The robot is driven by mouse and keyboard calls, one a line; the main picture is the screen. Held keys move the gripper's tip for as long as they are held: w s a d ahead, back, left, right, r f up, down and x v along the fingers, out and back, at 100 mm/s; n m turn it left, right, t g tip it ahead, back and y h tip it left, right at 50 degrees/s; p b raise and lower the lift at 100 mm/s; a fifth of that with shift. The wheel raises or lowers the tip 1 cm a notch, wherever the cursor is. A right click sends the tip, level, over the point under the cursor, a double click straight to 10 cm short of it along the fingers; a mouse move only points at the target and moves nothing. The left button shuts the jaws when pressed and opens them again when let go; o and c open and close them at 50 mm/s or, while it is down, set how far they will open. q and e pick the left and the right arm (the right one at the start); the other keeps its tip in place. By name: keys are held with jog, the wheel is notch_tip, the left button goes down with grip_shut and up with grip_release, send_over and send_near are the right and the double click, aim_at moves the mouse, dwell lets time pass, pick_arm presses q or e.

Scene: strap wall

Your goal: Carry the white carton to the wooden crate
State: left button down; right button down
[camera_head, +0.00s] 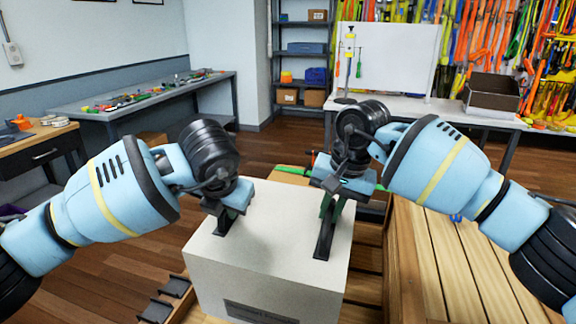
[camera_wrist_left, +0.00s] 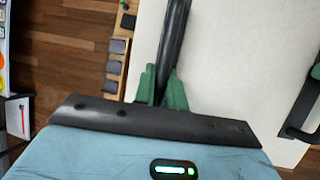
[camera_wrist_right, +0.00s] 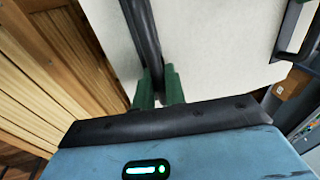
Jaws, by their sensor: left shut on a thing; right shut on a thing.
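The white carton (camera_head: 270,255) is in front of me in the head view, upright, with a dark label on its near face. Two dark bar handles stand on its top. My left gripper (camera_head: 228,212) is shut on the left handle, which also shows in the left wrist view (camera_wrist_left: 174,40). My right gripper (camera_head: 330,200) is shut on the right handle (camera_head: 325,238), also in the right wrist view (camera_wrist_right: 143,35). A wooden plank structure (camera_head: 460,265), seemingly the crate, lies just right of the carton. The carton's underside is hidden, so I cannot tell whether it rests on anything.
Wooden slats (camera_head: 367,287) show beside the carton, and black brackets (camera_head: 175,287) at its lower left. A workbench (camera_head: 150,100) stands at the back left. A table with a whiteboard (camera_head: 385,55) and a dark open box (camera_head: 491,95) stands at the back right.

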aim_at(340, 308)
pick_arm(q)
jog(key=shift+s, duration=0.1)
pick_arm(e)
jog(key=shift+s, duration=0.1)
